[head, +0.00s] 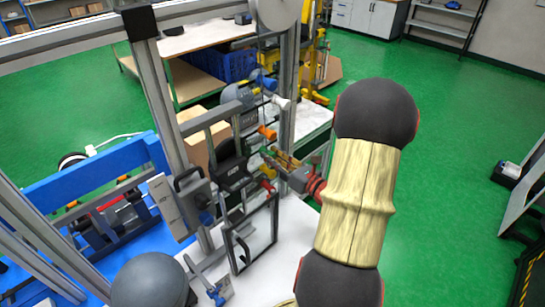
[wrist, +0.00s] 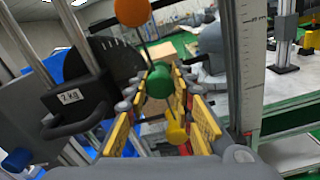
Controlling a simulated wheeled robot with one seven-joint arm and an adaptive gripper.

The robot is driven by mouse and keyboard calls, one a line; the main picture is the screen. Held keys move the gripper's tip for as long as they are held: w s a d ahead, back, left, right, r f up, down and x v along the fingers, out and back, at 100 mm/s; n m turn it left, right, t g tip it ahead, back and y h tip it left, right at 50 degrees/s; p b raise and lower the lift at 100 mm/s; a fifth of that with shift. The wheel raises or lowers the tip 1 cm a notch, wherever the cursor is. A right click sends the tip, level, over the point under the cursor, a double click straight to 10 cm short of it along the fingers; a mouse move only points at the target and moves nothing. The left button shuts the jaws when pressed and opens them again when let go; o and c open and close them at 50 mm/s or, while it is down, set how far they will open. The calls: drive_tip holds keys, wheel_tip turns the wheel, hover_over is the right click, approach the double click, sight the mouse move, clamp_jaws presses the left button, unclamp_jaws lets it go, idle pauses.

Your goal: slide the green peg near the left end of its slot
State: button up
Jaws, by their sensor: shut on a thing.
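The green peg (wrist: 158,82) shows as a round green knob in the middle of the wrist view. My gripper (wrist: 160,88) has its yellow-padded fingers on both sides of it and is shut on it. In the head view my gripper (head: 276,158) reaches left into the tower frame, and the peg is too small there to make out clearly. The slot and the peg's place along it are hidden or unclear in both views.
An orange knob (wrist: 132,12) stands above the peg and a yellow knob (wrist: 176,133) below it. A grey upright post (wrist: 248,60) stands close on the right. A black-framed clear panel (head: 252,240) stands below my gripper.

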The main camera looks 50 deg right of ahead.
clamp_jaws()
drive_tip(key=shift+w+a+p, duration=0.2)
drive_tip(key=shift+a+p, duration=0.3)
drive_tip(key=shift+a, duration=1.05)
drive_tip(key=o, duration=1.1)
unclamp_jaws()
drive_tip(key=shift+c, duration=0.2)
drive_tip(key=s+a, duration=0.1)
drive_tip(key=s, duration=1.1)
drive_tip(key=shift+a, duration=0.15)
